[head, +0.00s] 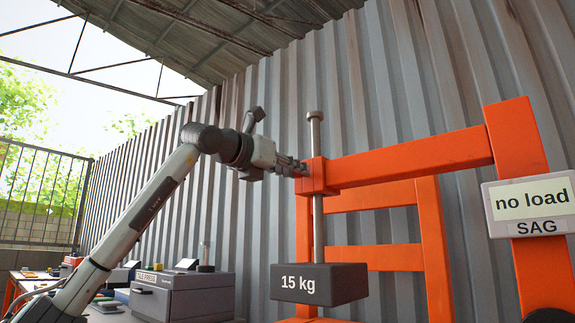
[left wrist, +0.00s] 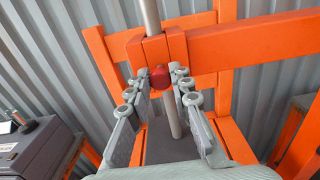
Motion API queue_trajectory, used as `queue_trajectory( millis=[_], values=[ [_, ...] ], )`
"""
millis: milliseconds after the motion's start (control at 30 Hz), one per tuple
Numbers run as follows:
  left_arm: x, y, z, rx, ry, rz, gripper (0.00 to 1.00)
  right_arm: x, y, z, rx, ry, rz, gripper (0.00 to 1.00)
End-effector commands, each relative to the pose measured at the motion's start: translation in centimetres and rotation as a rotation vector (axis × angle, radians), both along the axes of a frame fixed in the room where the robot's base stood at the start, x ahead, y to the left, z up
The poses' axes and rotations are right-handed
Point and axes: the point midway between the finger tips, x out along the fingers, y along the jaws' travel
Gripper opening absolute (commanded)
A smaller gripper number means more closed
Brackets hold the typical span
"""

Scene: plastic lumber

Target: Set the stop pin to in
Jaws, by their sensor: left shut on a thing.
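The stop pin shows as a red knob (left wrist: 160,77) on the front of the orange guide block (left wrist: 155,50), around the steel rod. My left gripper (left wrist: 160,86) is shut on the stop pin, with one finger on each side of the knob. In the head view my left gripper (head: 301,168) reaches the block from the left and hides the pin. How deep the pin sits in the block cannot be told. My right gripper is not in view.
A dark 15 kg weight (head: 318,284) hangs on the steel rod (head: 316,130) below the block. An orange arm (head: 410,158) runs right to a SAG display (head: 530,203) reading "no load". A grey tile press (head: 182,296) stands lower left. Corrugated wall lies behind.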

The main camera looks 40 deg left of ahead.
Motion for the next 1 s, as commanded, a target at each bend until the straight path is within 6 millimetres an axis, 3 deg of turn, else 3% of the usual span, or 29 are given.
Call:
queue_trajectory(
  millis=[267,300,467,767,1000],
  values=[
    [0.3,0.1,0.1,-0.001,-0.005,0.003,0.00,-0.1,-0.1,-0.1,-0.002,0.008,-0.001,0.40],
    [0.3,0.1,0.1,-0.001,-0.006,0.003,0.23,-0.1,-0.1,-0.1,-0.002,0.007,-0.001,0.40],
    [0.2,0.1,0.1,-0.001,-0.005,0.003,0.42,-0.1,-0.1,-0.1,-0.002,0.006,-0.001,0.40],
    [0.0,0.1,0.1,0.000,-0.004,0.002,0.42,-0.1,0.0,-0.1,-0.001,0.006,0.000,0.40],
    [-3.2,0.4,0.1,0.001,-0.006,0.003,0.42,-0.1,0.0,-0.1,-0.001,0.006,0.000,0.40]
  ],
)
